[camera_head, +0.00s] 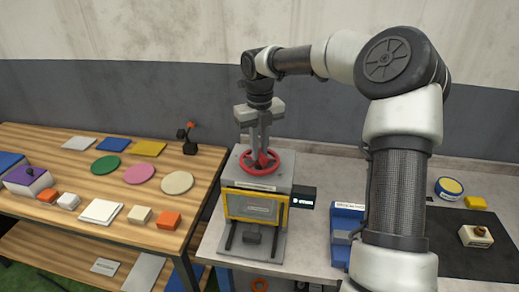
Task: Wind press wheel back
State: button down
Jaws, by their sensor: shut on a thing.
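The press wheel (246,170), a red handwheel, lies flat on top of a grey press (284,184) in the middle of the view. My gripper (261,152) comes down from above and is shut on the wheel, with its fingers reaching inside the rim. The fingers hide part of the wheel, and the exact spot that they grip is too small to tell. The press front has a yellow frame (228,204) with a grey panel. A small dark display (303,197) sticks out at the press's right side.
A wooden table (208,165) at left holds coloured discs, plates and small blocks. A blue device (345,215) stands right of the press, partly behind my arm. A black mat (470,255) at right bears a small block (476,237). A wall rises close behind.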

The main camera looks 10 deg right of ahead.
aim_at(260, 151)
jog(key=shift+n, duration=1.7)
jog(key=shift+d+n, duration=0.1)
jog(key=shift+n, duration=0.2)
jog(key=c, duration=1.7)
grip_release()
notch_tip(260, 151, up, 6)
jog(key=shift+r, duration=0.75)
